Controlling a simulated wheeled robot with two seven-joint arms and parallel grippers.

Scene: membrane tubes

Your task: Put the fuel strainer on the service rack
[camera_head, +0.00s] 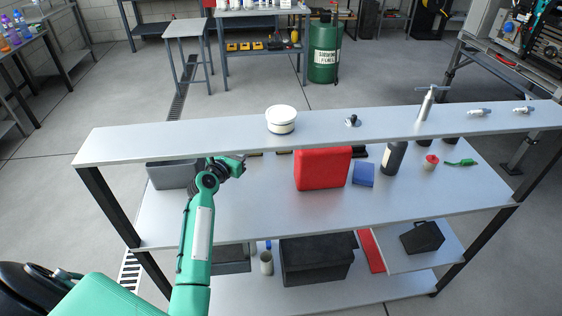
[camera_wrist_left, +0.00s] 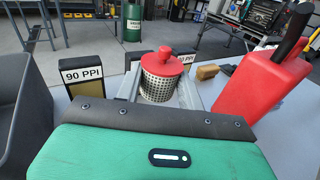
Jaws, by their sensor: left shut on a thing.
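The fuel strainer (camera_wrist_left: 160,78) is a perforated metal cylinder with a red knobbed cap, upright in the left wrist view. My left gripper (camera_wrist_left: 160,92) is shut on it, one finger on each side. In the head view my left gripper (camera_head: 236,166) is just under the top shelf's front edge, above the middle shelf, and I cannot make out the strainer there. The grey rack has a top shelf (camera_head: 215,130), a middle shelf (camera_head: 250,208) and a lower shelf; I see no label naming it the service rack. My right gripper is not in view.
A red can (camera_head: 322,169) stands right of the gripper, close by in the wrist view (camera_wrist_left: 258,88). A grey bin (camera_head: 171,175) and a "90 PPI" block (camera_wrist_left: 86,76) are left. The top shelf holds a white tub (camera_head: 281,120) and small fittings; its left end is clear.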

